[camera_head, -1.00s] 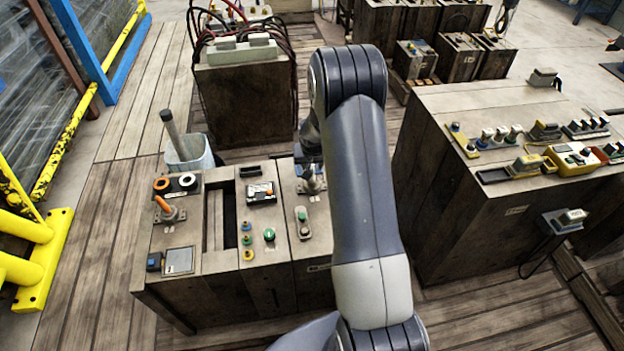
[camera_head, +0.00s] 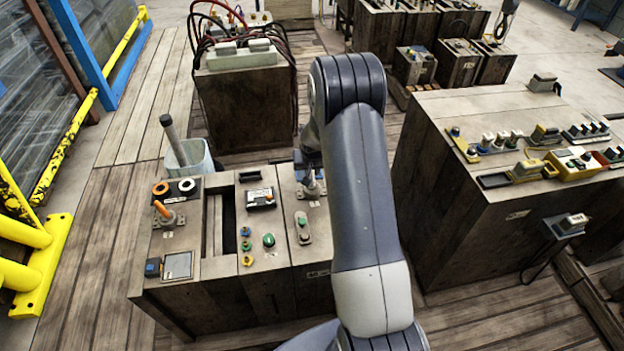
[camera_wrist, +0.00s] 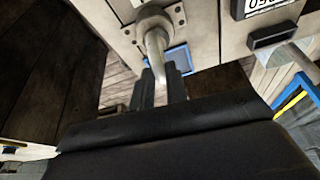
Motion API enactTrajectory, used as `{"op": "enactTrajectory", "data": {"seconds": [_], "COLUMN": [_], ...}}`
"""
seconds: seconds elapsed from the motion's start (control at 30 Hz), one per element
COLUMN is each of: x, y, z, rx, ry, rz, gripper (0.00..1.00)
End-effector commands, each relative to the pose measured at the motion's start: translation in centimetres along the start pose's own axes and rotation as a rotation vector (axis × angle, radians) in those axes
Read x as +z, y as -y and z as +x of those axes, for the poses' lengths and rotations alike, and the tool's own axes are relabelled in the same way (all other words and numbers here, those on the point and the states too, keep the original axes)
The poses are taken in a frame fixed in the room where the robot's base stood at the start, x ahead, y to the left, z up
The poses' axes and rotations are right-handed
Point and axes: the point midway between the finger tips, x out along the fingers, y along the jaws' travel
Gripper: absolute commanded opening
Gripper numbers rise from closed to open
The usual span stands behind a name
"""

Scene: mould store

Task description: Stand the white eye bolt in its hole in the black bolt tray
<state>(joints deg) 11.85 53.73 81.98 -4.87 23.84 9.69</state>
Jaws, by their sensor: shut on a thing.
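The black bolt tray (camera_head: 176,196) sits at the back left of the wooden bench in the head view. A white ring (camera_head: 186,180), which looks like the white eye bolt, shows in it beside an orange ring (camera_head: 161,183). I cannot tell how deep either sits. My gripper (camera_wrist: 159,72) is well to the right of the tray, shut on a grey metal lever (camera_wrist: 154,42) in the wrist view. The lever rises from a round base on a bolted plate. In the head view my arm partly hides the gripper; the lever's plate (camera_head: 314,191) shows at the bench's back right.
An orange-tipped lever (camera_head: 163,211) stands just in front of the tray. A long slot (camera_head: 219,226), green and yellow buttons (camera_head: 268,240) and a meter (camera_head: 260,198) lie between. A bucket (camera_head: 190,158) stands behind the bench. A second wooden block (camera_head: 470,220) stands at right.

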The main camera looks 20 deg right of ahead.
Motion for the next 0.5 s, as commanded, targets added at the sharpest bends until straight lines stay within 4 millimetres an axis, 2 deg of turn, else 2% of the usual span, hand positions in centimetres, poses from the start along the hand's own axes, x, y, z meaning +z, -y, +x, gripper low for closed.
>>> {"op": "enactTrajectory", "data": {"seconds": [0.27, 0.5], "x": [-0.2, -0.6], "y": [0.0, 0.0], "z": [-0.3, -1.3], "rx": [0.000, 0.000], "ry": [-0.003, -0.004], "rz": [0.000, 0.000], "gripper": [0.00, 0.00]}}
